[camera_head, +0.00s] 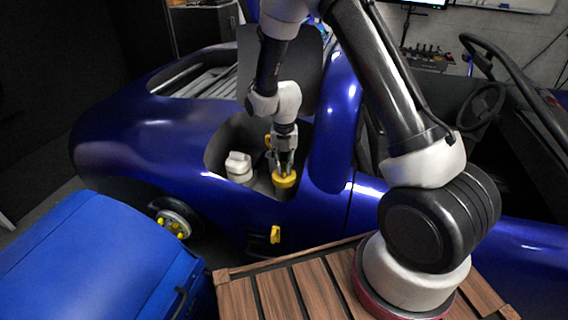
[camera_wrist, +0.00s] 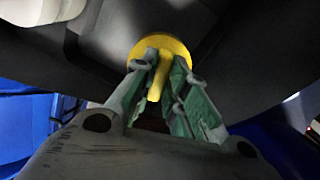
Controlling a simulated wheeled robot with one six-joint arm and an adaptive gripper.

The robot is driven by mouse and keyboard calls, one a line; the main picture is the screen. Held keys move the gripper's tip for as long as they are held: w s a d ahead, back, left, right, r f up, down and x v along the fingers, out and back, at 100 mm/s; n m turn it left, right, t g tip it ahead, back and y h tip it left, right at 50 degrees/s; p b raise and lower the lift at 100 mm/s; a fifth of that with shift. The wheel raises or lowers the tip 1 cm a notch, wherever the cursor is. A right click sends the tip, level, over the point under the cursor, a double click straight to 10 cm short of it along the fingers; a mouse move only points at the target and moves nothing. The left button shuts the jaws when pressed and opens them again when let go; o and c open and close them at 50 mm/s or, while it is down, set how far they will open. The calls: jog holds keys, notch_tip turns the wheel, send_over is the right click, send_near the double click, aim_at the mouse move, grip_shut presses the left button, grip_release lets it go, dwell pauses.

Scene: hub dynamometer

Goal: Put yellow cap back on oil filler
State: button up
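The yellow cap (camera_head: 284,180) is at my gripper's fingertips, inside the open bay in the side of the blue car. My gripper (camera_head: 284,164) points down at it from above. In the wrist view the cap (camera_wrist: 160,48) is a round disc with a raised bar, and the two green-padded fingers of my gripper (camera_wrist: 163,75) stand on either side of that bar, seemingly closed on it. A dark cylindrical neck (camera_head: 283,193) shows just below the cap, probably the oil filler. Whether the cap is seated on it cannot be told.
A white container (camera_head: 238,167) stands in the bay, left of my gripper. The blue car body (camera_head: 150,150) surrounds the bay. A yellow handle-like part (camera_head: 275,235) is on the car's side below. A blue box (camera_head: 95,255) and a slatted wooden surface (camera_head: 285,297) are in front.

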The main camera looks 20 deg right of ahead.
aim_at(284, 166)
jog(key=shift+o, duration=0.2)
notch_tip(284, 166, up, 11)
dwell(1.1)
